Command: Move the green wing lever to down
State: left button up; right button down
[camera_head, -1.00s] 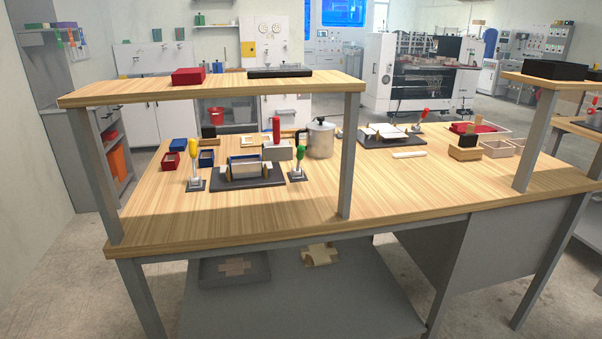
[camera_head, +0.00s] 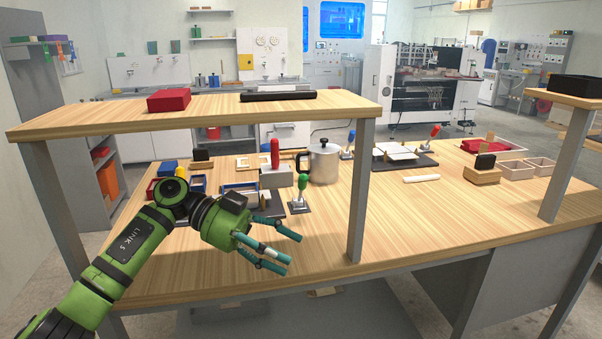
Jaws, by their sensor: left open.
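The green wing lever (camera_head: 303,183) stands roughly upright on a small dark base plate, at the right side of the box former (camera_head: 267,205). It has a green knob on a metal shaft. My left gripper (camera_head: 293,250) is open and empty, in front of and below the lever in the picture, apart from it. Its fingers point right. My right gripper is not in view.
A red-handled grey block (camera_head: 275,175) and a metal pot (camera_head: 323,163) stand behind the green lever. A raised shelf (camera_head: 215,108) crosses above the table, with a grey post (camera_head: 360,190) to the right of my gripper. The table front is clear.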

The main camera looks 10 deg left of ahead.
aim_at(303, 179)
jog(key=i+j, duration=0.2)
jog(key=i, duration=0.35)
jog(key=i+j, duration=0.15)
jog(key=i, duration=0.35)
